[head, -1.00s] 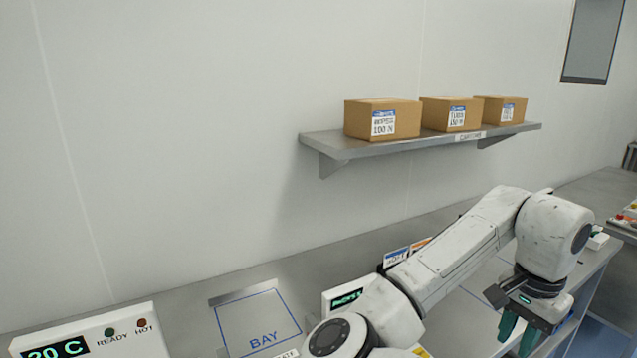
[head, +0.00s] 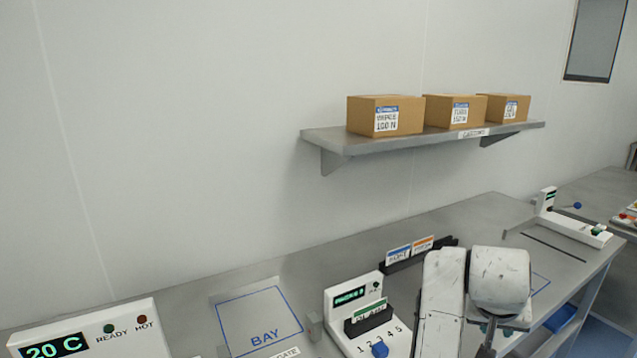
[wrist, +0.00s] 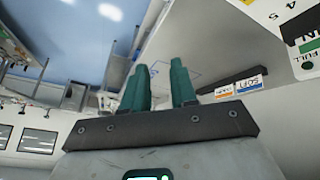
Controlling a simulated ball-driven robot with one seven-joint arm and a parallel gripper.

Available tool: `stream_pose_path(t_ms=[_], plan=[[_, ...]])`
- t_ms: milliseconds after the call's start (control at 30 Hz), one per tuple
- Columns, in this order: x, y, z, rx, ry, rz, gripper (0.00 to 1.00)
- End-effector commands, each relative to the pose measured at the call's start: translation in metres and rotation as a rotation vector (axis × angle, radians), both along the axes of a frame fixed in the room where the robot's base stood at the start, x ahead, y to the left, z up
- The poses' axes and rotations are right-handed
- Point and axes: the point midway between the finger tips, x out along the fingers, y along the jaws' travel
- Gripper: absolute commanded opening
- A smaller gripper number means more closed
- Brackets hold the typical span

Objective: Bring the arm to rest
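My arm (head: 440,300) is folded close in at the lower right of the head view, over the front of the steel bench. My gripper (wrist: 160,70) shows in the wrist view as two green fingers standing apart with nothing between them, so it is open and empty. In the head view the gripper is mostly hidden below and behind the wrist link.
The bench holds a white console (head: 352,302) with a blue knob, a card rack (head: 405,258), a marked bay (head: 258,318) and a temperature unit (head: 95,330). A shelf (head: 340,143) carries three cartons. Another device (head: 572,228) stands at the far right.

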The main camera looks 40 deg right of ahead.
Motion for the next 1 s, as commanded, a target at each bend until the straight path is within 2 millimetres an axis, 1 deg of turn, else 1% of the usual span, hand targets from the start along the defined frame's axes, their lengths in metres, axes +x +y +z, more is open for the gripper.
stream_pose_path(t_ms=[33,167,267,333,367,400,467,500,567,600,633,700,800,900,1000], plan=[[0.005,0.007,-0.012,-0.018,0.031,0.074,0.27],[0.022,0.033,-0.045,-0.030,0.083,0.277,0.27],[0.031,0.062,-0.076,-0.009,0.122,0.434,0.27],[0.033,0.086,-0.101,0.021,0.148,0.546,0.27],[0.032,0.098,-0.112,0.037,0.159,0.592,0.27],[0.030,0.114,-0.127,0.064,0.173,0.654,0.27],[0.024,0.141,-0.150,0.112,0.192,0.744,0.27],[0.018,0.160,-0.165,0.148,0.203,0.802,0.27],[0.008,0.188,-0.186,0.206,0.219,0.880,0.27],[-0.001,0.206,-0.198,0.245,0.228,0.927,0.27],[-0.008,0.219,-0.206,0.275,0.233,0.958,0.27],[-0.022,0.244,-0.221,0.335,0.241,1.016,0.27],[-0.037,0.270,-0.233,0.397,0.246,1.069,0.27],[-0.045,0.283,-0.239,0.431,0.248,1.095,0.27],[-0.048,0.287,-0.241,0.440,0.248,1.102,0.27]])
